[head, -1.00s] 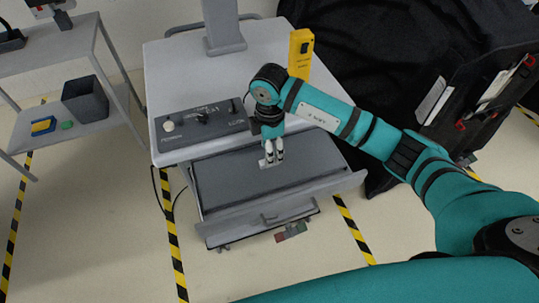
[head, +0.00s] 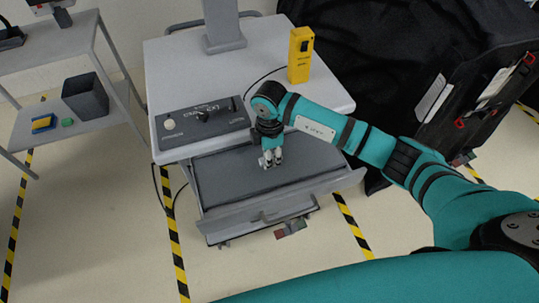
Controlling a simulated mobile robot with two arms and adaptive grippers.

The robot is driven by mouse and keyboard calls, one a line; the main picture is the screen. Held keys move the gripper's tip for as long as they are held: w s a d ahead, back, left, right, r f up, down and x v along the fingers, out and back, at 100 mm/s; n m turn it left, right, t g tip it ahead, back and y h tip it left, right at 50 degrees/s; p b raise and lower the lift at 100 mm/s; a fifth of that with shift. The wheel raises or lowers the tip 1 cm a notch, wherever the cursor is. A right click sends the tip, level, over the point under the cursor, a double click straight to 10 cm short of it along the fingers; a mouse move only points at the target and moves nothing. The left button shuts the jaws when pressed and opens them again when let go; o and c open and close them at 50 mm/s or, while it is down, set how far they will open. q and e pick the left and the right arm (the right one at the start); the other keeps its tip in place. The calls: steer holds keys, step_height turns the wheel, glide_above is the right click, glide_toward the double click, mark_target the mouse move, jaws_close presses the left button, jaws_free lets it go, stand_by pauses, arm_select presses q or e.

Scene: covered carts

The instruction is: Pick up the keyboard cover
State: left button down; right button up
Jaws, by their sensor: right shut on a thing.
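The keyboard cover (head: 225,178) is a flat dark grey panel lying in the pulled-out drawer (head: 290,198) of the grey cart. My right gripper (head: 270,160) points down at the cover's upper middle and is shut on it, at a small pale piece that its fingers partly hide. The cover still looks flat in the drawer; I cannot tell whether it is lifted at all. My left gripper is not in view.
A control panel (head: 201,122) with a knob and a yellow box (head: 300,56) sit on the cart top (head: 175,65). A side shelf with a dark bin (head: 86,96) stands left. A black draped cover (head: 400,50) is at right.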

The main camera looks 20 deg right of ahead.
mark_target(274, 172)
jaws_close()
steer(key=shift+r, duration=0.1)
steer(key=shift+r, duration=0.2)
steer(key=shift+r+p, duration=0.75)
steer(key=shift+p, duration=0.1)
steer(key=shift+r, duration=0.15)
steer(key=shift+s+p, duration=0.25)
steer(key=shift+p, duration=0.1)
steer(key=shift+s+p, duration=0.8)
steer(key=shift+s, duration=0.5)
steer(key=shift+s, duration=0.25)
steer(key=shift+r+p, duration=0.15)
steer(key=shift+p, duration=0.15)
